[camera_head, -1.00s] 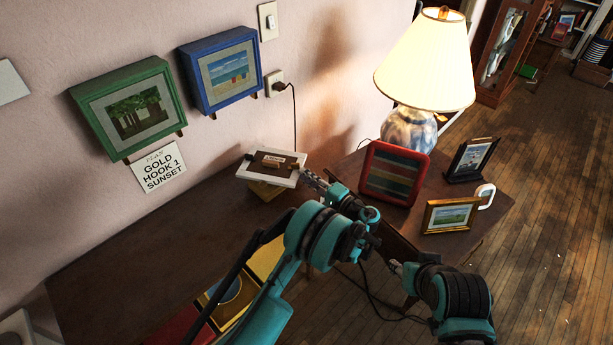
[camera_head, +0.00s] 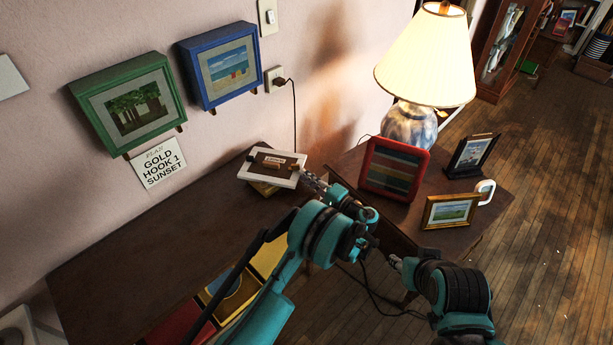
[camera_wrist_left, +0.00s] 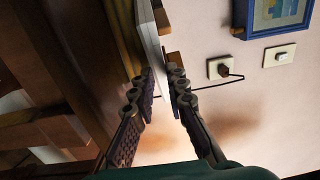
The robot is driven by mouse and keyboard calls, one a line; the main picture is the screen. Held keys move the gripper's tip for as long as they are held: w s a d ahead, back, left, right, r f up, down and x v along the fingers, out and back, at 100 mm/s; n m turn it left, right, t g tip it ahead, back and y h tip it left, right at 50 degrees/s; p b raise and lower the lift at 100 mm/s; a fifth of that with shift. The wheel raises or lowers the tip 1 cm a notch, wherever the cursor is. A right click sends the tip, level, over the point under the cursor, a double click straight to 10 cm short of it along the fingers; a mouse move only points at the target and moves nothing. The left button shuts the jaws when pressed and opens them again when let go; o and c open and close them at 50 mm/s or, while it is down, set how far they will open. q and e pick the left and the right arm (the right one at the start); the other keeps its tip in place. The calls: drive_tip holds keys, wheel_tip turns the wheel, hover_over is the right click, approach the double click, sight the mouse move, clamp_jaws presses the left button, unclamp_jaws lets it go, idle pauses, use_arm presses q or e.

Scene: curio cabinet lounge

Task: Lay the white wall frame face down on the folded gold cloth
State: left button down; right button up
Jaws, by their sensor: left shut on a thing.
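The white wall frame (camera_head: 273,167) lies nearly level with its brown back up, so its face is down. It is over the folded gold cloth (camera_head: 263,188), which shows as a strip below the frame's near edge. I cannot tell whether the two touch. My left gripper (camera_head: 312,183) is shut on the frame's right edge. In the left wrist view, the fingers (camera_wrist_left: 160,88) pinch the white frame's edge (camera_wrist_left: 150,40), with the gold cloth (camera_wrist_left: 124,38) close beside it. My right gripper (camera_head: 394,263) is low at the right; its fingers are too small to read.
A green frame (camera_head: 132,107) and a blue frame (camera_head: 222,70) hang on the wall above a plan card (camera_head: 160,163). A lamp (camera_head: 410,125), red frame (camera_head: 395,168), gold frame (camera_head: 450,211) and dark frame (camera_head: 471,156) stand at right. The dark tabletop (camera_head: 150,235) is clear at left.

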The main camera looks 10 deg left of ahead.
use_arm(q)
drive_tip(key=c, duration=1.4)
unclamp_jaws()
drive_tip(key=shift+c, duration=0.2)
drive_tip(key=v, duration=1.2)
drive_tip(key=shift+w+f, duration=0.1)
